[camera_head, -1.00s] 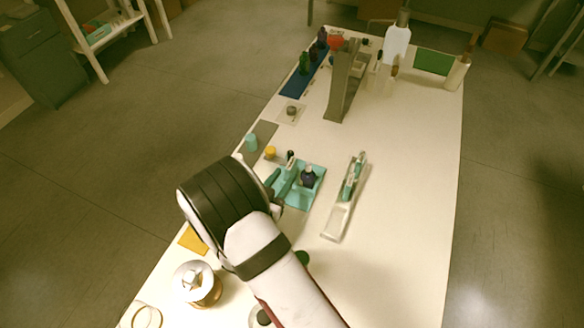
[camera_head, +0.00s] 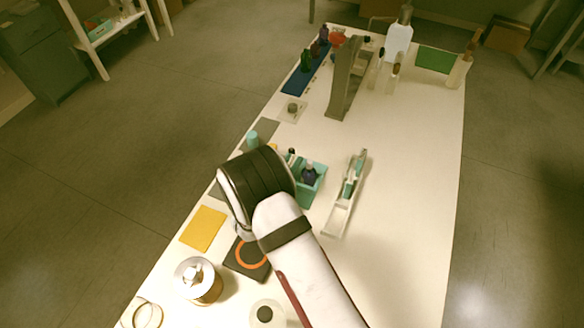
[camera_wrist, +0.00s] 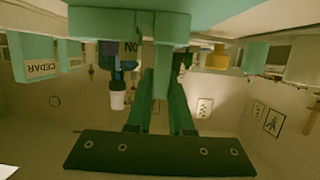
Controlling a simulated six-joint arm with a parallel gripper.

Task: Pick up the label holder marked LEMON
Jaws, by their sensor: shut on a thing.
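In the wrist view, the two green fingers of my gripper (camera_wrist: 160,108) are closed on a narrow teal piece (camera_wrist: 162,72) under a wide teal part. No lettering shows on this piece, so I cannot tell whether it is the LEMON label holder. A label holder marked CEDAR (camera_wrist: 41,70) shows at the left. A label partly reading NO (camera_wrist: 130,47) is beside a dark bottle (camera_wrist: 118,65). In the head view, my wrist hides the gripper, at the left side of the teal tray (camera_head: 318,188) with a dark blue bottle (camera_head: 309,174).
A clear rack (camera_head: 338,218) with teal items stands right of the tray. A grey upright stand (camera_head: 345,80) is farther back. A yellow mat (camera_head: 203,228), a dark pad with an orange ring (camera_head: 249,258) and a metal pot (camera_head: 197,282) are nearer. The table's right side is clear.

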